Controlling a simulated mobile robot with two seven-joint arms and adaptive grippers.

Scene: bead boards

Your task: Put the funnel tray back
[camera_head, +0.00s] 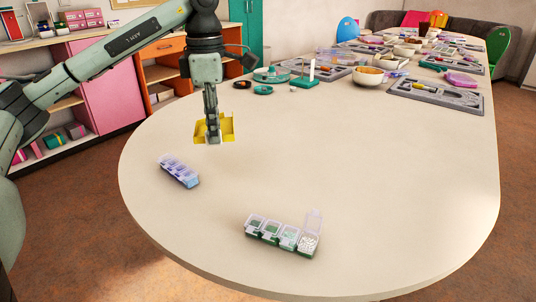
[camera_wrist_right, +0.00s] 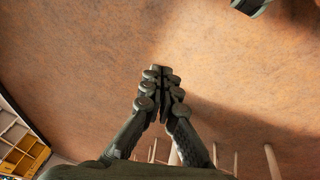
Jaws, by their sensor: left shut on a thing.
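The yellow funnel tray (camera_head: 229,128) is at the far left part of the table. My left gripper (camera_head: 213,136) points down and is shut on it; the fingers hide its middle, and I cannot tell whether the tray touches the table top. My right gripper (camera_wrist_right: 161,78) shows in the right wrist view with its fingers together and nothing between them, above the brown floor.
A purple-lidded bead box (camera_head: 179,172) and a green bead box (camera_head: 284,234) with one lid raised lie on the table (camera_head: 400,200). Grey bead boards (camera_head: 436,95) and bowls (camera_head: 369,76) stand farther back. The table's middle and right are clear.

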